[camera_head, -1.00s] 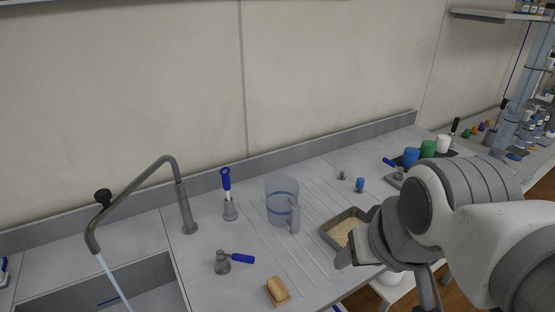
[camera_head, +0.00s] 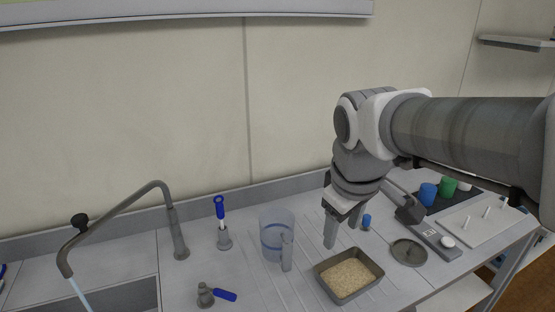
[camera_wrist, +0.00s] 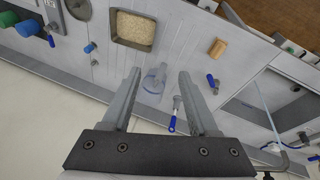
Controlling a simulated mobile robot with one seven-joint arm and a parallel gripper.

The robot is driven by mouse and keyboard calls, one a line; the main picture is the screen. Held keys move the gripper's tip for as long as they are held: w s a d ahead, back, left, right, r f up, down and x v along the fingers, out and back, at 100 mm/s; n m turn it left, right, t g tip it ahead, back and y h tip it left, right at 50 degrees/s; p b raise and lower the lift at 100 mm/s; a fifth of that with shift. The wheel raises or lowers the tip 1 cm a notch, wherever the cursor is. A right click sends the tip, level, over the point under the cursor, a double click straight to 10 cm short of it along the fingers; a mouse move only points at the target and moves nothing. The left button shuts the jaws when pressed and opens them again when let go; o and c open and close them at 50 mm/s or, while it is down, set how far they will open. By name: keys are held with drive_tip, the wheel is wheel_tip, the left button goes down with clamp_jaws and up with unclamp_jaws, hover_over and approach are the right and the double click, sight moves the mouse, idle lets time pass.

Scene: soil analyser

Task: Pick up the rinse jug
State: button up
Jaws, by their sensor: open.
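The rinse jug (camera_head: 270,237) is a clear, see-through container with a blue band and a grey handle on its right side. It stands upright on the ribbed drainboard. In the wrist view the jug (camera_wrist: 153,82) shows beyond the fingers, between them. My gripper (camera_head: 343,232) is open and empty, to the right of the jug and apart from it, with fingers pointing down. In the wrist view both fingers of my gripper (camera_wrist: 158,78) are spread wide.
A grey tray of grainy material (camera_head: 348,277) lies right of the jug. A blue-handled brush in a holder (camera_head: 222,226) stands left of it. A blue-lever valve (camera_head: 212,295) is in front. The running faucet (camera_head: 120,220) is farther left. A small blue item (camera_head: 367,222) sits behind the tray.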

drive_tip(key=w+a+f+n+g+h, duration=0.1)
drive_tip(key=w+a+f+n, duration=0.1)
drive_tip(key=w+a+n, duration=0.3)
drive_tip(key=w+a+f+n+g, duration=0.1)
drive_tip(key=w+f+n, duration=0.1)
drive_tip(key=w, duration=0.4)
drive_tip(key=n+h+p, duration=0.1)
drive_tip(key=n+h, duration=0.1)
drive_tip(key=n, duration=0.5)
approach(285, 259)
drive_tip(key=shift+g, duration=0.3)
drive_tip(key=x, duration=0.3)
drive_tip(key=w+x, duration=0.1)
drive_tip(key=x, duration=0.7)
drive_tip(key=shift+w+f+p, duration=0.1)
drive_tip(key=shift+w+p, duration=0.15)
drive_tip(key=shift+p, duration=0.1)
drive_tip(key=shift+a, duration=0.1)
clamp_jaws()
